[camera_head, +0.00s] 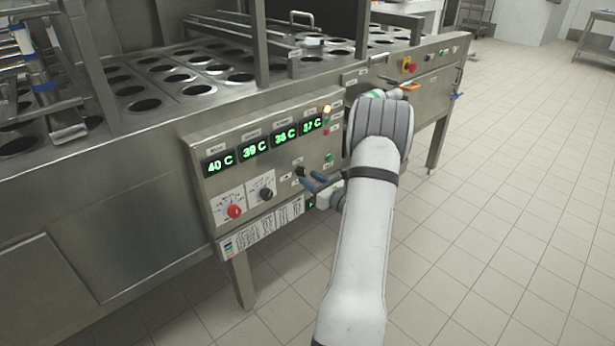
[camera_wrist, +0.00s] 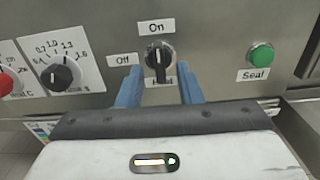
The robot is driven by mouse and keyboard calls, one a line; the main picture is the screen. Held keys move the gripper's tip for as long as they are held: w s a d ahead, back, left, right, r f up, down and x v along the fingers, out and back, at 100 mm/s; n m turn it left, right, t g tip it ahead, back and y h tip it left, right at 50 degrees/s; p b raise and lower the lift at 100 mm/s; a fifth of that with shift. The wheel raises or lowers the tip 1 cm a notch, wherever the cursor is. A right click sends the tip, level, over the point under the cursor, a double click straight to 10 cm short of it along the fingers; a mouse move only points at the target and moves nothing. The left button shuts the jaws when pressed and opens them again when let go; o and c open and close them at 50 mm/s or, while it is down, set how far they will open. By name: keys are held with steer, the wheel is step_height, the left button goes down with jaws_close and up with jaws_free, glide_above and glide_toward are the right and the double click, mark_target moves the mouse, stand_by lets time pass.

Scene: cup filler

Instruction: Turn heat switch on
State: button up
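The heat switch is a black rotary knob (camera_wrist: 159,60) on the steel panel, with an "On" label above it and an "Off" label to its left. Its bar stands about upright, in line with "On". The "Heat" label below is partly hidden. My gripper (camera_wrist: 159,76) has its two blue fingers apart, one on each side of the knob's lower part, with gaps visible on both sides.
Left of the switch are a black dial (camera_wrist: 61,74) and a red dial (camera_head: 234,211), under green temperature displays (camera_head: 254,148). A green Seal button (camera_wrist: 260,54) is to the right. The tiled floor (camera_head: 500,220) is clear on the right.

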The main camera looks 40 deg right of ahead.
steer(key=s, duration=0.5)
steer(key=shift+s+d+p, duration=0.2)
steer(key=shift+p, duration=0.1)
